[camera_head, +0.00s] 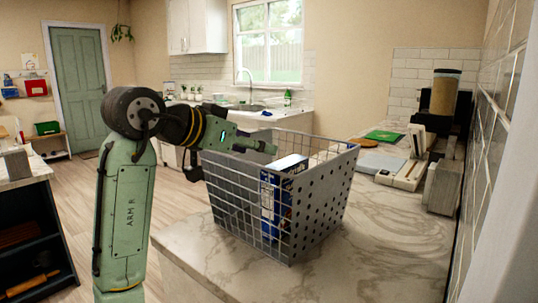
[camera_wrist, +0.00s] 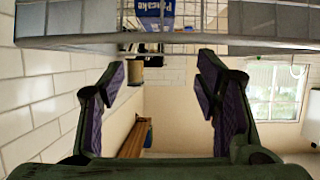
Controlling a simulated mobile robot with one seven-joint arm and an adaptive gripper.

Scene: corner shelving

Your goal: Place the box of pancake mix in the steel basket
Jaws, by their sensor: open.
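The box of pancake mix is blue and white and stands inside the steel basket, seen through the mesh in the head view (camera_head: 277,207). Its "Pancake" lettering also shows at the top of the wrist view (camera_wrist: 154,10). The steel basket (camera_head: 318,219) is a grey wire basket with perforated panels, resting on the marble counter; its grey rim crosses the top of the wrist view (camera_wrist: 90,42). My gripper (camera_wrist: 160,68) is open, with nothing between its purple pads. In the head view it is at the basket's back left rim, clear of the box.
The marble counter (camera_head: 375,262) is bare in front and to the right of the basket. A tiled wall bounds the right side.

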